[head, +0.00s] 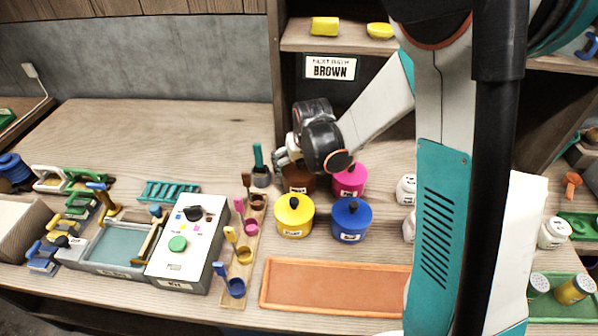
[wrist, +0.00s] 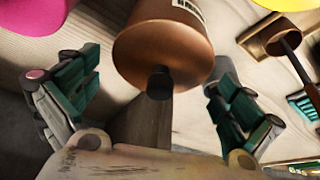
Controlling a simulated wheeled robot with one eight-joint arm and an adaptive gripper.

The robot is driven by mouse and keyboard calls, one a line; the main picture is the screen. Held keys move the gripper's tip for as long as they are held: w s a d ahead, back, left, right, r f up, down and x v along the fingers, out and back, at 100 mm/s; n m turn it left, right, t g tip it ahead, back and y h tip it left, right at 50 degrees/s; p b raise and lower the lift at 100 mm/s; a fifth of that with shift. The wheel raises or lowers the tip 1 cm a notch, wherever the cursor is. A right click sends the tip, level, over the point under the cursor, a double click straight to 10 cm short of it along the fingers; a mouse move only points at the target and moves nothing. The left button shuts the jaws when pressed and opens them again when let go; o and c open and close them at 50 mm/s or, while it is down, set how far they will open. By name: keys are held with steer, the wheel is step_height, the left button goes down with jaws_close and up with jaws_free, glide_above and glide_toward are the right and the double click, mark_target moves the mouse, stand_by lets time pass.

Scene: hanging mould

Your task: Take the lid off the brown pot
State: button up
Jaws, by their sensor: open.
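The brown pot (head: 299,184) stands in the back left of a cluster of coloured pots in the head view, partly hidden behind my gripper (head: 291,155). In the wrist view, the pot's coppery brown lid (wrist: 160,48) with its dark knob (wrist: 160,82) is in the middle. My gripper (wrist: 155,78) is open, with one green-padded finger on each side of the lid and knob. Both fingers look apart from the knob, and nothing is held. Whether a finger touches the pot cannot be told.
The pink pot (head: 350,180) stands close to the right of the brown one. The yellow pot (head: 294,215) and blue pot (head: 351,219) are in front. A rack of small coloured cups (head: 244,254) is at left. An empty orange tray (head: 335,287) lies in front.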

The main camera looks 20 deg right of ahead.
mark_target(299, 161)
steer(key=shift+s+r, duration=0.1)
steer(key=c, duration=0.9)
steer(key=shift+c, duration=0.2)
step_height(299, 161, up, 20)
steer(key=p, duration=0.7)
